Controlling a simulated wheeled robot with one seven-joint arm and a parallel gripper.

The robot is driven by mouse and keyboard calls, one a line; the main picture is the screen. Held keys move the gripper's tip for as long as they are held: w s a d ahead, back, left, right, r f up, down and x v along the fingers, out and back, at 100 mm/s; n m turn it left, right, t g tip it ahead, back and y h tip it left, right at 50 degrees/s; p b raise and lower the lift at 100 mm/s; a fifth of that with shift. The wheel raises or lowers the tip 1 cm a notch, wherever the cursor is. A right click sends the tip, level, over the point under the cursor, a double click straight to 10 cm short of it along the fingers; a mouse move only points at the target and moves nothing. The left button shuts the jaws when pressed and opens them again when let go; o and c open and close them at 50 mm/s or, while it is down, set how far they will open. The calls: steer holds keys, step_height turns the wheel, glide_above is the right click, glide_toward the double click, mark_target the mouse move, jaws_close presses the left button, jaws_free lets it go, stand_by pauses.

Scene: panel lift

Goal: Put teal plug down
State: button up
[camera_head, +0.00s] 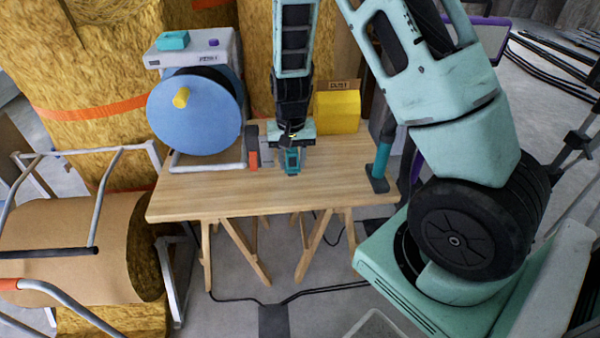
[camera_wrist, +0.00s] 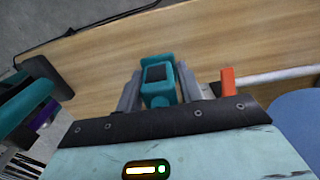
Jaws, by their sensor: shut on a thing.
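The teal plug (camera_wrist: 160,78) is between the two grey fingers of my gripper (camera_wrist: 158,90) in the wrist view, with the wooden table top (camera_wrist: 100,62) behind it. In the head view my gripper (camera_head: 291,150) points down over the middle of the table (camera_head: 215,190), shut on the teal plug (camera_head: 292,163). The plug is close to the table top. I cannot tell whether it touches the wood.
A blue cable reel (camera_head: 195,115) stands at the table's left. An orange-and-grey item (camera_head: 252,148) is just left of my gripper. A yellow box (camera_head: 338,112) is behind, and a teal-and-dark tool (camera_head: 379,165) stands at the right. The front of the table is clear.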

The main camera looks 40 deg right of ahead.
mark_target(292, 175)
steer(key=shift+f+b, duration=0.55)
steer(key=shift+f, duration=2.3)
steer(key=shift+f, duration=0.1)
steer(key=o, duration=1.3)
